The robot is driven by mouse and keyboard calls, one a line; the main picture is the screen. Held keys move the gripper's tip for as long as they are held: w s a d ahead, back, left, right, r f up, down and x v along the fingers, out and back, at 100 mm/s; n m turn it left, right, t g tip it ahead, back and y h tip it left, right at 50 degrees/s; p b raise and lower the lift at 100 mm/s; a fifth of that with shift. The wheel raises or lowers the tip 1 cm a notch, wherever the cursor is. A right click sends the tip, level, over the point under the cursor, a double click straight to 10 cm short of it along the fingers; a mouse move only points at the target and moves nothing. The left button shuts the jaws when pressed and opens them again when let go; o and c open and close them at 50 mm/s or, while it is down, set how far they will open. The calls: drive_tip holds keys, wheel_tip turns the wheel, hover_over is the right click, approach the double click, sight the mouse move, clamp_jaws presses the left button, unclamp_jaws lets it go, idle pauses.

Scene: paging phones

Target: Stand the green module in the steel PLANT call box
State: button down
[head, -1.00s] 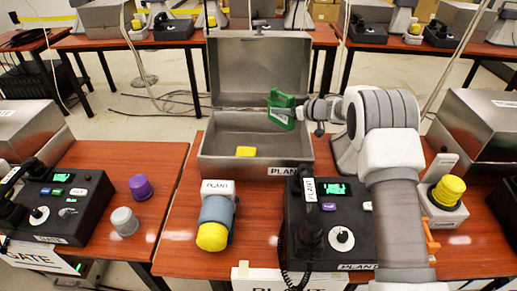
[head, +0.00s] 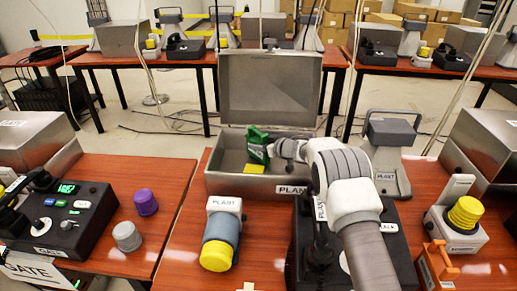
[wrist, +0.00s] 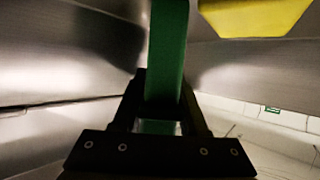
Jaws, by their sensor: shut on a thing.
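The steel PLANT call box (head: 215,185) stands open on the middle table, its lid (head: 268,92) raised at the back. The green module (head: 257,139) is upright in the box, low behind the front wall; whether its foot touches the floor cannot be told. My gripper (head: 273,148) is shut on it, reaching in over the front wall. In the wrist view the green module (wrist: 168,50) rises between my fingers (wrist: 160,105). A yellow block (head: 254,169) lies in the box, close by the module; it also shows in the wrist view (wrist: 255,15).
The PLANT phone (head: 305,235) is partly under my arm. A yellow beacon (head: 465,213) and orange bracket (head: 436,265) are at right. The GATE phone (head: 65,215) is on the left table.

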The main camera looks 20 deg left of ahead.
drive_tip(key=shift+f, duration=0.3)
drive_tip(key=shift+f, duration=0.2)
drive_tip(key=shift+c, duration=2.2)
unclamp_jaws()
drive_tip(key=shift+r, duration=0.1)
drive_tip(key=shift+s+d+r, duration=0.2)
drive_tip(key=shift+d+r, duration=0.05)
drive_tip(key=shift+d, duration=0.15)
drive_tip(key=shift+p+v, duration=0.5)
drive_tip(key=shift+v, duration=2.8)
drive_tip(key=shift+f, duration=0.1)
